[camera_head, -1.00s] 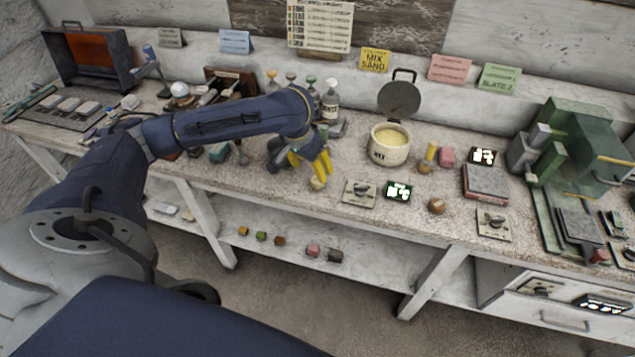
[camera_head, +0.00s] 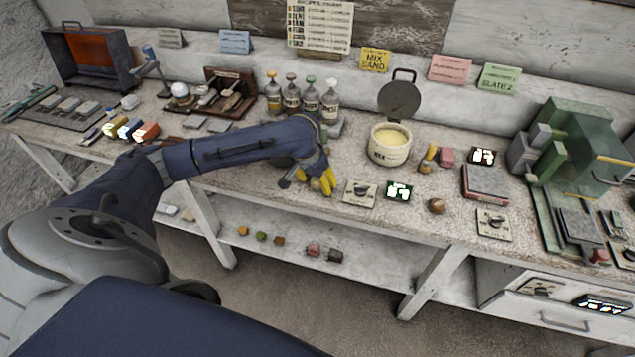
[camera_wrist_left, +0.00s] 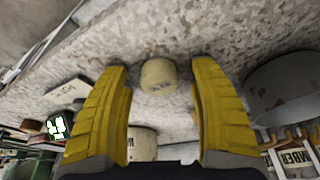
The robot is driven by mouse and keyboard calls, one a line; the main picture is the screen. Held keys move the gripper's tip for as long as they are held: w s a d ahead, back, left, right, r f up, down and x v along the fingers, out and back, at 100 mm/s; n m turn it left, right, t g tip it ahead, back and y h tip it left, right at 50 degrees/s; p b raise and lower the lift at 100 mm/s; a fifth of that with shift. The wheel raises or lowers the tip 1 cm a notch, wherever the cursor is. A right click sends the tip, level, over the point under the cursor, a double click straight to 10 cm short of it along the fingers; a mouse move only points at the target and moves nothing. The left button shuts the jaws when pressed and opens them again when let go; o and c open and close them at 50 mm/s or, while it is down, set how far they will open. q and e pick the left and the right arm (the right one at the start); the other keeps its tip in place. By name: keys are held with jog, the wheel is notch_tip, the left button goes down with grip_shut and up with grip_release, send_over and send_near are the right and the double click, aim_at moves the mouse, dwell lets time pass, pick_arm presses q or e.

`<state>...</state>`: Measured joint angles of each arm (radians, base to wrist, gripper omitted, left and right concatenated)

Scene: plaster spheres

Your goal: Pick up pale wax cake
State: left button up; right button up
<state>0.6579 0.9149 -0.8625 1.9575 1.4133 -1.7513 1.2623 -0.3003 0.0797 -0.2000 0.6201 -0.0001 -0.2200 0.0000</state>
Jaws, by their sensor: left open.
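The pale wax cake (camera_wrist_left: 158,75) is a small, short beige cylinder with faint dark marks on its side. In the left wrist view it stands on the speckled bench top between and just beyond the fingertips, with a gap on each side. My left gripper (camera_wrist_left: 160,80) is open, with a yellow finger on either side. In the head view my left gripper (camera_head: 318,182) is low over the front of the bench, and the cake is hidden there by the fingers. My right gripper is in no view.
A cream pot (camera_head: 389,158) with its lid raised stands behind and right of the gripper. A dial plate (camera_head: 360,194), a lit display (camera_head: 399,191) and a brown knob (camera_head: 436,206) lie to the right. Several bottles (camera_head: 291,95) stand behind. The bench's front edge is close.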

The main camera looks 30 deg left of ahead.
pick_arm(q)
jog(key=shift+c, duration=0.2)
jog(key=c, duration=1.2)
jog(key=shift+r, duration=0.1)
